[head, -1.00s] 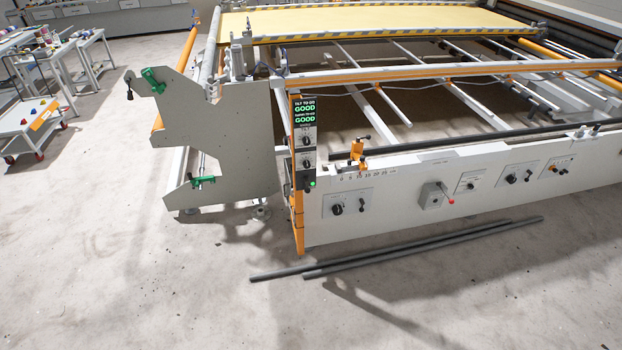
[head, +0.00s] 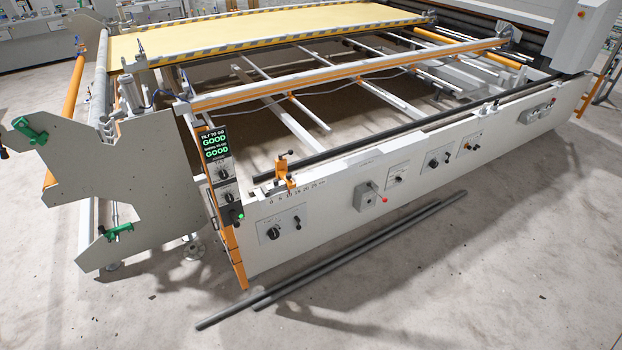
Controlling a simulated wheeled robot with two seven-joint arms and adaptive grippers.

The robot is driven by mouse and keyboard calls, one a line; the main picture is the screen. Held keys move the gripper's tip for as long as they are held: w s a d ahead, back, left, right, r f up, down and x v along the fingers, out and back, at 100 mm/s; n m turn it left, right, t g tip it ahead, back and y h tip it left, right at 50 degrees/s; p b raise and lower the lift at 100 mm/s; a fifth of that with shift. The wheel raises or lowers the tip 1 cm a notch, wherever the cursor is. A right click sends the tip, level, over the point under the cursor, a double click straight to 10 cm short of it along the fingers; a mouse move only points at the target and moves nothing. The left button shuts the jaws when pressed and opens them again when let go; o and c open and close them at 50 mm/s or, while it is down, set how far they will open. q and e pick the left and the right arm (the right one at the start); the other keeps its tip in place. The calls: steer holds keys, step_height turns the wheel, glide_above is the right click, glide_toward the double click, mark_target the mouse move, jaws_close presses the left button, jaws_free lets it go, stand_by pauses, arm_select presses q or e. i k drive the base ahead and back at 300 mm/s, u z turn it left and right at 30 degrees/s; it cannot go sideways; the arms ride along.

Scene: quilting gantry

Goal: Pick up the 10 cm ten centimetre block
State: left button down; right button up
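No block that I can make out as the 10 cm block shows in the head view. Neither of my grippers is in view. The quilting gantry (head: 345,218) fills the middle of the view, with a long white front beam. A scale with numbers is printed on the beam near its left end, and an orange clamp-like part (head: 284,172) stands above it.
Two long dark bars (head: 350,250) lie on the floor along the front of the gantry. A grey side plate (head: 145,185) with green handles stands at left. A white housing (head: 580,35) is at upper right. The concrete floor (head: 480,290) in front is otherwise clear.

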mark_target(276, 185)
steer(key=z, duration=0.15)
steer(key=i, duration=0.8)
steer(key=u, duration=0.7)
steer(key=i, duration=0.6)
steer(key=u, duration=0.65)
